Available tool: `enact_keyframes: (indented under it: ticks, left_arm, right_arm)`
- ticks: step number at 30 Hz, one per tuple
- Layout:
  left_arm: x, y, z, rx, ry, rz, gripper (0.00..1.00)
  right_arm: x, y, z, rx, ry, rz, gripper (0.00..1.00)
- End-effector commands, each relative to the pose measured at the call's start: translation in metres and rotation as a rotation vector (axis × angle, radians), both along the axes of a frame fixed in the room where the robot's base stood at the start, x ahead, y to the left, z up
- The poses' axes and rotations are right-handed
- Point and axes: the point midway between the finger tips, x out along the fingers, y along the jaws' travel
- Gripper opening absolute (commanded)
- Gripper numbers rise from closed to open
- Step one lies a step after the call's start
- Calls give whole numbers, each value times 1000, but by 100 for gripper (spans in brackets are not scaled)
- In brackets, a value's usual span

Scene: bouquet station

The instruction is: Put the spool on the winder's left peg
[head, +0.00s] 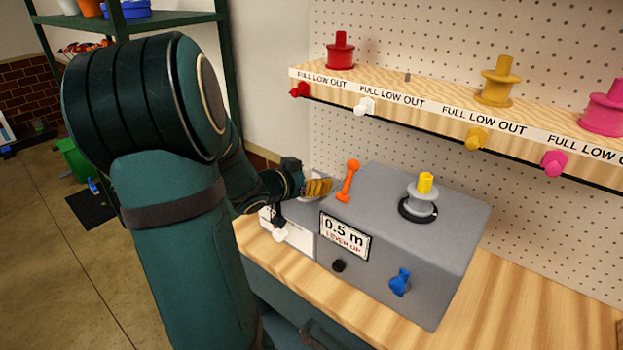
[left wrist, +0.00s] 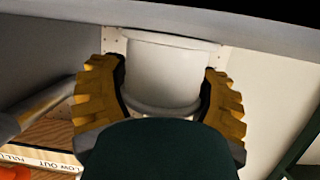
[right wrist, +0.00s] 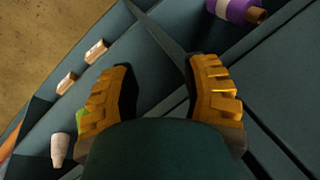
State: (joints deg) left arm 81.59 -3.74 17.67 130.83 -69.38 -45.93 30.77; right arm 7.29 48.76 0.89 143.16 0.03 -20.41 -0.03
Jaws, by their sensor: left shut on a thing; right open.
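The white spool (left wrist: 165,75) is between the fingers of my left gripper (left wrist: 162,95) in the left wrist view, with a flange showing at its lower end. In the head view my left gripper (head: 318,187) is over the left part of the grey winder (head: 400,245), beside the orange lever (head: 348,180). The spool is mostly hidden there, and I cannot make out the left peg. The yellow-tipped right peg (head: 426,183) carries a grey spool (head: 421,203). My right gripper (right wrist: 163,90) is open and empty, seen only in the right wrist view.
A wooden shelf (head: 440,110) above the winder holds red (head: 340,52), yellow (head: 498,82) and pink (head: 604,108) spools; the place above the white knob (head: 364,106) is empty. The winder's front has a 0.5 m display (head: 344,235) and a blue knob (head: 399,282). The bench (head: 510,310) is clear at right.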

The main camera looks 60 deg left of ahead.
Motion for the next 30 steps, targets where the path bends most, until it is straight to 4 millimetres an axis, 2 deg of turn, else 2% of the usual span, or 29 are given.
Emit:
enact_keyframes:
  ticks: [1,3,15,20,30]
  left_arm:
    - [0,0,-1,-1,0,0,78]
    - [0,0,-1,0,0,0,100]
    - [-3,-1,5,1,1,1,100]
    - [-25,-7,15,2,2,1,100]
    - [-87,-23,37,0,1,2,100]
  right_arm:
    - [0,0,-1,0,0,0,47]
    - [0,0,0,0,0,0,47]
    - [0,0,3,0,1,0,47]
    - [-2,0,13,1,5,1,47]
    - [-6,1,34,3,14,4,47]
